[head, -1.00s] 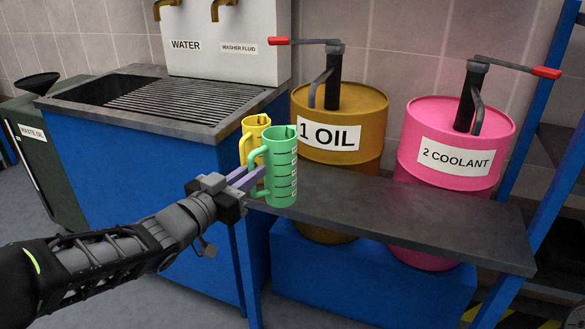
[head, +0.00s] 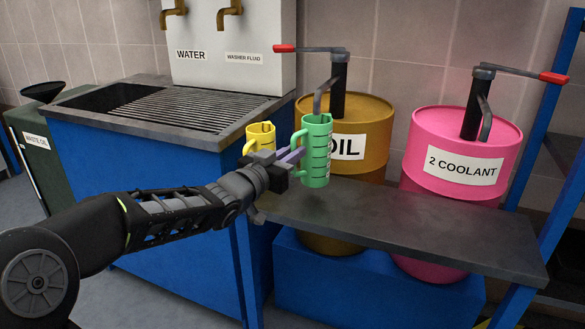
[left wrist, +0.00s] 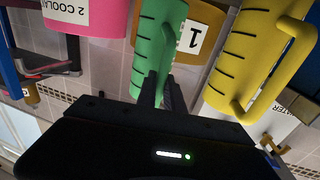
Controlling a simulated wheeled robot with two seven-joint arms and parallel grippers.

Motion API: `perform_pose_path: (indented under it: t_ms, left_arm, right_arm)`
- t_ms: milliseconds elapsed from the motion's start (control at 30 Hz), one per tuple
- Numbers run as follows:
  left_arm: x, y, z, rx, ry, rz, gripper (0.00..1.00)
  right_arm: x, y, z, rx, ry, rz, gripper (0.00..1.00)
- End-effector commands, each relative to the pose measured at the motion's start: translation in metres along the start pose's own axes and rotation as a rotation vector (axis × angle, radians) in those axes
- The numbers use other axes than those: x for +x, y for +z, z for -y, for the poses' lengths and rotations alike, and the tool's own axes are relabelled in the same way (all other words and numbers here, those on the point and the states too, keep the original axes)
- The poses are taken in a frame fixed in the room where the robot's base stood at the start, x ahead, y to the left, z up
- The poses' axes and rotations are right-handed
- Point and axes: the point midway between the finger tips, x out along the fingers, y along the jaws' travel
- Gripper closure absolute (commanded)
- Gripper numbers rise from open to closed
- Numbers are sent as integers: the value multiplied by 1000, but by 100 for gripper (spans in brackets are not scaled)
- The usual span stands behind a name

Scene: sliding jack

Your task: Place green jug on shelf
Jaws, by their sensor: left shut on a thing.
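The green jug (head: 317,152) is upright, with its handle on the left side and dark marks on its wall. My left gripper (head: 291,156) is shut on it at the handle side and holds it up in front of the oil drum. The jug also shows in the left wrist view (left wrist: 157,40), between the finger ends (left wrist: 163,90). A dark grey shelf (head: 400,228) runs in front of the drums, below and to the right of the jug. The jug looks clear of this surface. My right gripper is not in view.
A yellow jug (head: 259,134) stands just left of the green jug, partly hidden by my gripper. An oil drum (head: 370,112) and a pink coolant drum (head: 462,150) with pump handles stand behind the grey shelf. A blue rack post (head: 555,215) is at the right.

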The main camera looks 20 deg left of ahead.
Motion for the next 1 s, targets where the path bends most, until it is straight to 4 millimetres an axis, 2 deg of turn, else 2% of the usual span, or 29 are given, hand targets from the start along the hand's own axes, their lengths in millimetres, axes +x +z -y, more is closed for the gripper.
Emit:
perform_pose_path:
  t_ms: [33, 100, 200, 633, 667, 700, 900, 1000]
  left_arm:
    - [-1, 14, 0, -2, 0, 3, 100]
    - [-1, 26, 0, -2, -1, 3, 100]
    - [-1, 35, 0, -2, 0, 2, 100]
    - [-1, 40, 0, 0, 0, 0, 100]
    - [-1, 40, 0, 0, -1, 2, 87]
    - [-1, 39, 0, 0, -1, 2, 84]
    - [-1, 39, 0, 0, -1, 2, 68]
    - [-1, 39, 0, 0, -1, 2, 66]
  right_arm:
    - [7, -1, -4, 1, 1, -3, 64]
    - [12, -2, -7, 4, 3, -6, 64]
    - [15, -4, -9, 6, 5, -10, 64]
    - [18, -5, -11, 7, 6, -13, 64]
    - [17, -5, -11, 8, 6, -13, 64]
    - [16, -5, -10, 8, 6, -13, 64]
    - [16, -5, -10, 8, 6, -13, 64]
    - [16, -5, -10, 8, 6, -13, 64]
